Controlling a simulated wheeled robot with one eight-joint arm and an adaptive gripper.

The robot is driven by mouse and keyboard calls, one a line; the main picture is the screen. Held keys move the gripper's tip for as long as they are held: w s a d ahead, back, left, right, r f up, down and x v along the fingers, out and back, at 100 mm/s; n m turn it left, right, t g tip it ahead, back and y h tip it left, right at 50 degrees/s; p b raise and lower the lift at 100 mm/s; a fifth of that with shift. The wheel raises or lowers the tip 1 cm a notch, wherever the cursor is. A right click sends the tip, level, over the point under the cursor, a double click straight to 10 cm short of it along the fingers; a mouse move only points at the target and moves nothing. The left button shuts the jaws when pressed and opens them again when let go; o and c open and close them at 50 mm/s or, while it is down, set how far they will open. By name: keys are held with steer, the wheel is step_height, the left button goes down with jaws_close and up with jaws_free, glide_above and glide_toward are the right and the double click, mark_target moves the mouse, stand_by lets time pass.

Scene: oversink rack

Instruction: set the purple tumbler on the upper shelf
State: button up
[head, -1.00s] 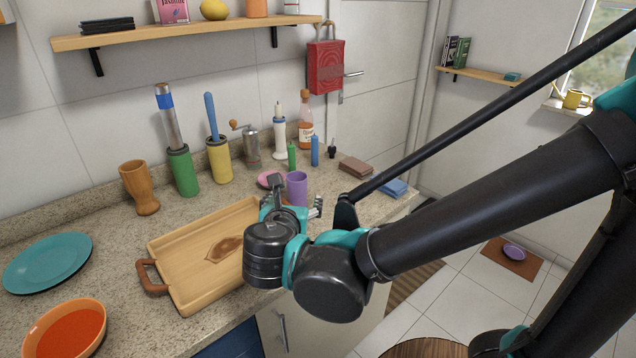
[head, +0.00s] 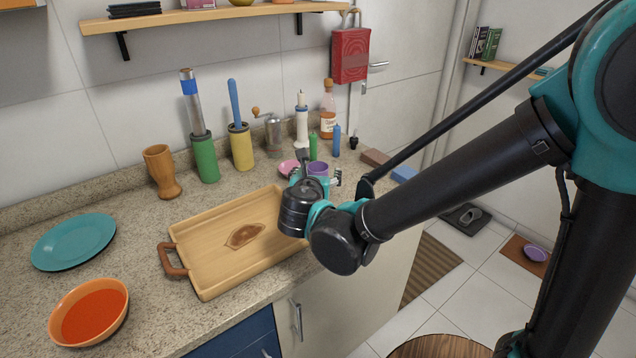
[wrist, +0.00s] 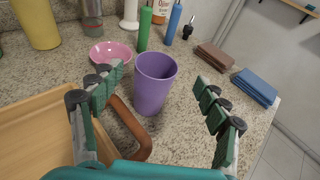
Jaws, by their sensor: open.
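The purple tumbler (wrist: 155,82) stands upright on the speckled counter, just beyond the tray's handle. In the head view only its upper part (head: 318,169) shows behind my gripper. My gripper (head: 318,181) is low over the counter near the tumbler. In the wrist view my gripper (wrist: 163,100) is open, with one finger on each side and the tumbler between and slightly ahead of them. I see no contact. The upper wall shelf (head: 215,17) is at the top of the head view; its top surface is partly cut off by the frame.
A wooden tray (head: 235,245) lies left of my gripper. A pink bowl (wrist: 111,51) sits close behind the tumbler. Green (wrist: 145,28) and blue (wrist: 174,24) bottles stand beyond. Brown (wrist: 214,57) and blue (wrist: 256,87) cloths lie right. An orange bowl (head: 90,310) is front left.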

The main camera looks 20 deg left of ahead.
mark_target(318, 169)
steer(key=shift+f+x, duration=0.2)
steer(key=shift+x, duration=1.1)
steer(key=shift+f+x, duration=0.2)
steer(key=shift+x, duration=1.15)
steer(key=shift+s+a, duration=0.15)
steer(key=shift+s, duration=0.05)
steer(key=c, duration=1.3)
steer(key=shift+r, duration=0.15)
